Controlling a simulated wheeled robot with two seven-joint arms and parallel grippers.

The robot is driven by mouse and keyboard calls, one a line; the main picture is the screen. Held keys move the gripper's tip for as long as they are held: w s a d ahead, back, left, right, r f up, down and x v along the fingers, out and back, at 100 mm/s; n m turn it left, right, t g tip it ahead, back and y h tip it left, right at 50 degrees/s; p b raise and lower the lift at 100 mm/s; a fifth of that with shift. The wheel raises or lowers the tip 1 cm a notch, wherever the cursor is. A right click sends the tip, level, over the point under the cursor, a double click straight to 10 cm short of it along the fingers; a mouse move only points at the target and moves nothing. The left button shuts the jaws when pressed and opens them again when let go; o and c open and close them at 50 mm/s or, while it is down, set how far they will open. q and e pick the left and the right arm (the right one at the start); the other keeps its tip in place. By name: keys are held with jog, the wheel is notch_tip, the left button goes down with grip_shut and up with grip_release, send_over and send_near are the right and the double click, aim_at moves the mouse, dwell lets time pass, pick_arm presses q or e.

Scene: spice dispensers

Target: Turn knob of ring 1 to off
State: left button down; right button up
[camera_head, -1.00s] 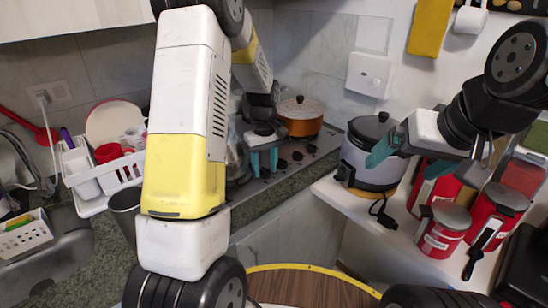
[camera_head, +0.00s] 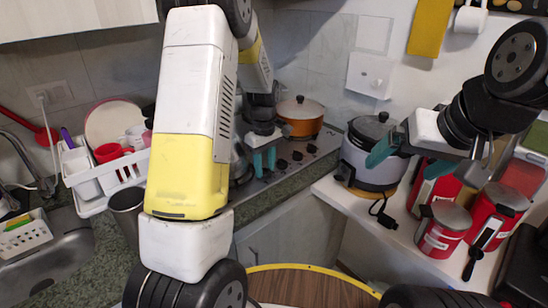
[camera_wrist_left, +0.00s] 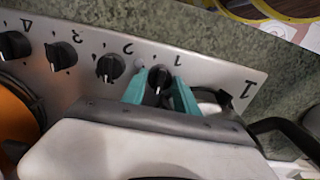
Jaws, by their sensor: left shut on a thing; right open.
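The stove's control panel (camera_wrist_left: 218,77) carries a row of black knobs with numbers beside them. The knob of ring 1 (camera_wrist_left: 158,79) sits between the two teal fingers of my left gripper (camera_wrist_left: 160,91), which is shut on it. Its pale pointer mark shows between the fingers. The knob of ring 2 (camera_wrist_left: 110,67) is beside it to the left, clear of the fingers. In the head view my left gripper (camera_head: 264,168) reaches down to the near end of the panel, and its knob is hidden there. My right gripper (camera_head: 408,160) is open and empty over the right counter.
An orange pot (camera_head: 300,127) stands on the stove behind the knobs. A rice cooker (camera_head: 366,160) stands just behind my right gripper, with red canisters (camera_head: 442,228) to its right. A white dish rack (camera_head: 92,185) is at the left beside the sink.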

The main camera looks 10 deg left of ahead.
aim_at(265, 168)
pick_arm(q)
jog(key=c, duration=1.2)
grip_release()
notch_tip(265, 168, up, 7)
jog(key=shift+w+f, duration=0.1)
jog(key=shift+r, duration=0.5)
